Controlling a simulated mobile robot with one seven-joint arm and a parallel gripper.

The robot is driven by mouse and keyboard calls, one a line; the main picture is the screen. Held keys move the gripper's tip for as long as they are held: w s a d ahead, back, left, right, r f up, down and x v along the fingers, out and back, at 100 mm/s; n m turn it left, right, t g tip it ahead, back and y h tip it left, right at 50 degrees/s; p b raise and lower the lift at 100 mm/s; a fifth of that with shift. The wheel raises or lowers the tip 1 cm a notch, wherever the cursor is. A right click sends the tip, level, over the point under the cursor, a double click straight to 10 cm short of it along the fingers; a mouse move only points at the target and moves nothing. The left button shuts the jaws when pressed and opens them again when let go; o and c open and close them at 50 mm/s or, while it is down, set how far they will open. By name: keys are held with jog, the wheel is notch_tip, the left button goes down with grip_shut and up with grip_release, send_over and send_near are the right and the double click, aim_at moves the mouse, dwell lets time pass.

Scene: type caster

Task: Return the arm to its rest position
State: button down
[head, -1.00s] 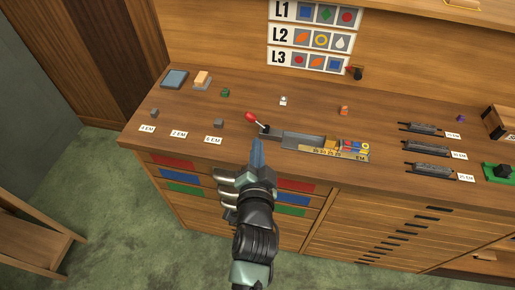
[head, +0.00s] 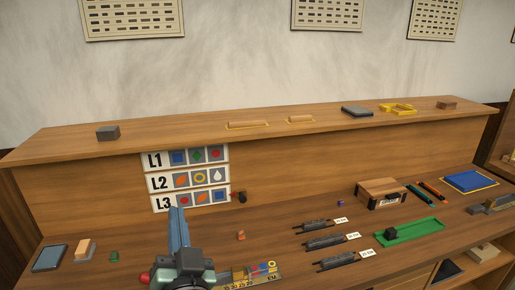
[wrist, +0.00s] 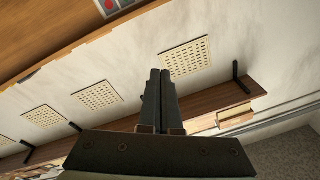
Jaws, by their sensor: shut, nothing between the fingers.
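The gripper is shut and empty.
An upper shelf (head: 75,145) runs across the back. On the bench are a wooden box (head: 381,193), a green tray (head: 408,231), several dark mould blocks (head: 325,241) and a blue pad (head: 470,181). Wall charts (wrist: 97,96) show in the wrist view.

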jog(key=s+d+r+t+h, duration=0.2)
jog(key=s+d+r+t, duration=0.1)
jog(key=r, duration=0.8)
jog(key=s+d+r+n+t+h, duration=0.1)
jog(key=s+d+r+t+h, duration=0.1)
jog(key=s+d+r, duration=0.4)
jog(key=s+d+r+t+h, duration=0.2)
jog(key=s+d+r, duration=0.3)
jog(key=r, duration=1)
jog(key=shift+r+n+t, duration=0.3)
jog(key=shift+t, duration=0.5)
